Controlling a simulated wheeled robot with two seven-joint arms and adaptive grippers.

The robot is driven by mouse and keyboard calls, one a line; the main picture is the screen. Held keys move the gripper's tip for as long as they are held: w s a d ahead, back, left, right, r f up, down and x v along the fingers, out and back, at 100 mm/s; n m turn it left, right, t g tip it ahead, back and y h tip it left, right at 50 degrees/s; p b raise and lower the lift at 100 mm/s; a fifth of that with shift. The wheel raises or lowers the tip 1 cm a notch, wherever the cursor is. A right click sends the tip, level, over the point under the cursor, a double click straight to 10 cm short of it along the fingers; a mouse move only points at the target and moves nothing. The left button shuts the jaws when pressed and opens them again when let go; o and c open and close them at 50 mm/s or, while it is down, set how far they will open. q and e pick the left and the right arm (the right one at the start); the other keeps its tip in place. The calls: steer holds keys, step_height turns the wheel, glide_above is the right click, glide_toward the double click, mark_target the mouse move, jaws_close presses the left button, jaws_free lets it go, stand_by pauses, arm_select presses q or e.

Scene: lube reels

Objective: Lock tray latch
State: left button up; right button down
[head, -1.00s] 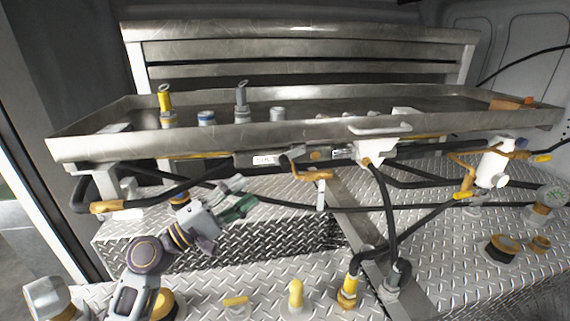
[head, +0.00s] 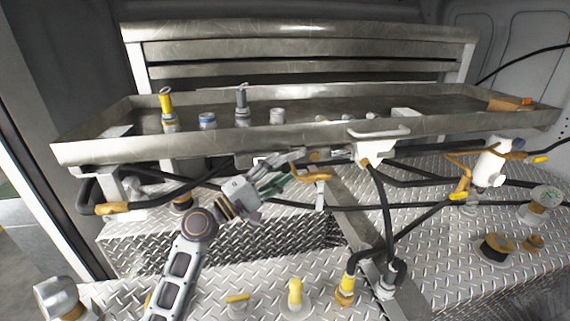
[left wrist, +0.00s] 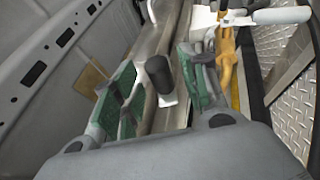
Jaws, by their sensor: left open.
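The long metal tray (head: 215,142) spans the head view. Below its front wall, near the middle, is an orange bracket (head: 318,174) with a white piece hanging under it. My left gripper (head: 283,163) reaches up to the tray's underside, just left of that bracket, and hides part of the front there. In the left wrist view my left gripper (left wrist: 155,88) is open, its green-padded fingers on either side of a short black knob (left wrist: 159,74), which looks like the latch knob. The fingers do not appear closed on it. An orange part (left wrist: 228,62) lies just beyond the right finger. My right gripper is out of view.
Black hoses (head: 387,208) run below the tray and across the front. A white fitting (head: 493,160) with orange parts stands at the right. Yellow-capped fittings (head: 295,293) stand on the diamond-plate deck. Bottles (head: 167,108) stand in the tray.

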arm_select(q)
steer(key=shift+x, duration=0.8)
steer(key=shift+w+d, duration=0.2)
steer(key=shift+d, duration=0.05)
steer(key=c, duration=0.8)
jaws_close()
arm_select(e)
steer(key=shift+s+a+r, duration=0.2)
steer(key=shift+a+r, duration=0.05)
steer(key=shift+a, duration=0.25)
